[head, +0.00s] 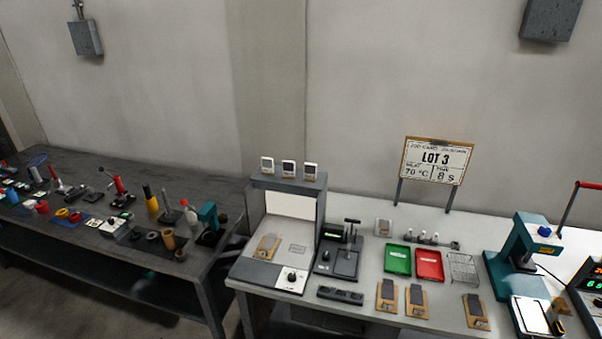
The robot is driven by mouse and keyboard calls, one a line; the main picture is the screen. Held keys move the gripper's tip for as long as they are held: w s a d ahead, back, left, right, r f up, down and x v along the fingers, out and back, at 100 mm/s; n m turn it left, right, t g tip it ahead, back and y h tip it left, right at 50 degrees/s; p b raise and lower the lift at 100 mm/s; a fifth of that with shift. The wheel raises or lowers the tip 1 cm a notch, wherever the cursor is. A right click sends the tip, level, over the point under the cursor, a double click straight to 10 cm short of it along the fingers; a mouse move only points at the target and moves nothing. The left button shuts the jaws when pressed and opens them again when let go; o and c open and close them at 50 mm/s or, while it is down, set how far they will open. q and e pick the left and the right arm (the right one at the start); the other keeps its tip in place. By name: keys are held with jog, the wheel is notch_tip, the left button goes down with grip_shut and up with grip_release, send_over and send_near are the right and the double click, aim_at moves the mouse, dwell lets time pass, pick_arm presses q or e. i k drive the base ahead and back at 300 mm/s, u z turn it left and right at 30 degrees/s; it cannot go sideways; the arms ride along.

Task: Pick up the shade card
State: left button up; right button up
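I cannot tell for certain which thing is the shade card. Three small white-framed cards with grey faces stand on top of the grey viewing booth: the left card (267,164), the middle card (289,168) and the right card (309,172). A tan board (267,246) lies inside the booth (286,184), beside a small grey marked rectangle (297,248). Tan boards with dark grey patches lie along the front of the white table: one left (387,297), one beside it (416,301) and one farther right (476,311). Neither gripper is in view.
A green tray (398,260), a red tray (429,265) and a wire rack (463,268) sit mid-table. A teal press (521,252) stands right. A LOT 3 sign (436,161) rises behind. A dark, cluttered bench (95,250) stands left.

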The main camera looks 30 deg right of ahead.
aim_at(267, 163)
jog(key=k, duration=0.5)
jog(key=z, duration=0.9)
jog(key=i, duration=1.3)
jog(key=u, duration=0.35)
